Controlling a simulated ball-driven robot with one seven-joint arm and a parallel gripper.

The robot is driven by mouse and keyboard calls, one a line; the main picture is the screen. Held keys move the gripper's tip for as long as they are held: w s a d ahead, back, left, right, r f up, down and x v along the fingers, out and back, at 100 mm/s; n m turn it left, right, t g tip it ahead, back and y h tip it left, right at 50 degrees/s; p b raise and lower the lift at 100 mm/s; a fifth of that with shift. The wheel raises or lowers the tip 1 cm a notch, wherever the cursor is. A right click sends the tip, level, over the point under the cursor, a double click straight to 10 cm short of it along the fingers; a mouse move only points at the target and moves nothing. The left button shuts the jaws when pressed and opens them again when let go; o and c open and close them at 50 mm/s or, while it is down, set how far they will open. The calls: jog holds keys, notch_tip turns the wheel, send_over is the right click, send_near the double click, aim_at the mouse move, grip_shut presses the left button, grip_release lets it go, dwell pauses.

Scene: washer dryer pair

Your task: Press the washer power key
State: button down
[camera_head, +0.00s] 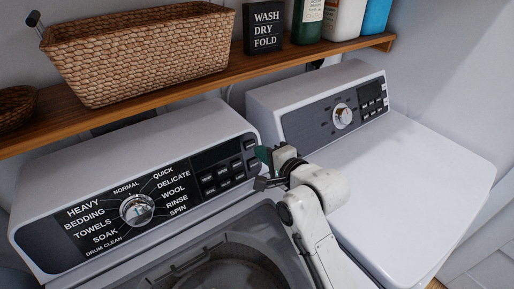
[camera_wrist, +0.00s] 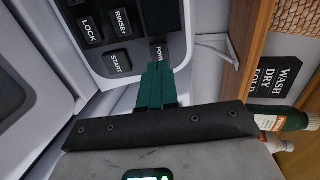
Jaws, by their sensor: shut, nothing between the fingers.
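The washer (camera_head: 160,190) stands on the left, with a round dial and a dark control panel (camera_head: 224,166) holding several keys at its right end. My gripper (camera_head: 262,155) is at the right end of this panel, its green fingers shut with nothing between them. In the wrist view the shut fingertips (camera_wrist: 158,68) point at a key marked "POW" (camera_wrist: 158,50), the power key. They cover part of its label. I cannot tell whether they touch it. The START key (camera_wrist: 117,64) lies to the left of it.
The dryer (camera_head: 415,180) stands close on the right. A wooden shelf (camera_head: 165,92) above the washer carries a wicker basket (camera_head: 140,55), a "WASH DRY FOLD" sign (camera_head: 263,27) and bottles (camera_head: 308,20). In the wrist view a shelf bracket (camera_wrist: 215,47) is right of the fingers.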

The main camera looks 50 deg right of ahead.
aim_at(251, 146)
jog(key=shift+x, duration=1.5)
